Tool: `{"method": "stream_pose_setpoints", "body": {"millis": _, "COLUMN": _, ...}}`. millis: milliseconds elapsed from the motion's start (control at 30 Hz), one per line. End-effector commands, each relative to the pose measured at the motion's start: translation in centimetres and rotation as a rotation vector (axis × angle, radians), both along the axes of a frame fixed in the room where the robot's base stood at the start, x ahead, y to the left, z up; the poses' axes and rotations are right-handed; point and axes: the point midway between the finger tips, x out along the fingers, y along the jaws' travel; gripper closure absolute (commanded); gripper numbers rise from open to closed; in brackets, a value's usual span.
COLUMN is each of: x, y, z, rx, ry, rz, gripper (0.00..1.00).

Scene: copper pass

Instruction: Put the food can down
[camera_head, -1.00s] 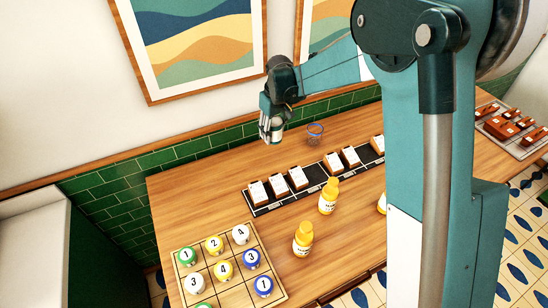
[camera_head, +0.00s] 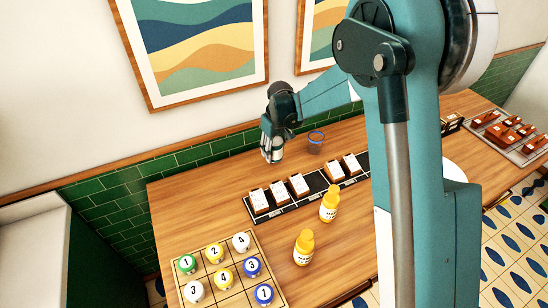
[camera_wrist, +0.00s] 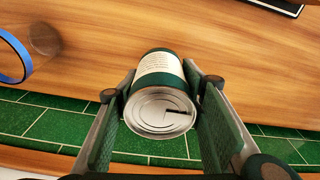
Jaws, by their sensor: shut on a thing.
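The food can (camera_wrist: 160,95) is a metal can with a green and cream label, its ring-pull lid facing the camera in the wrist view. My gripper (camera_wrist: 162,100) is shut on the can, with one finger on each side of it. In the head view my gripper (camera_head: 272,155) is over the back part of the wooden table (camera_head: 205,205), near the green tiled wall. The can is hard to make out there. I cannot tell whether its base touches the table.
A blue-rimmed cup (camera_head: 315,142) stands just right of my gripper; its blue rim (camera_wrist: 18,55) shows in the wrist view. A black strip (camera_head: 290,212) with several cards lies in front.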

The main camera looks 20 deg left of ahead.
Motion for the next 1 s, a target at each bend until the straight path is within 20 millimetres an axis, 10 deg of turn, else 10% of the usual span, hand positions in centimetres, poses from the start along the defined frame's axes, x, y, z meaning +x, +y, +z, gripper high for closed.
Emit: {"method": "stream_pose_setpoints", "body": {"millis": 1000, "x": 0.0, "y": 0.0, "z": -3.7, "rx": 0.000, "ry": 0.000, "rz": 0.000, "gripper": 0.82}}
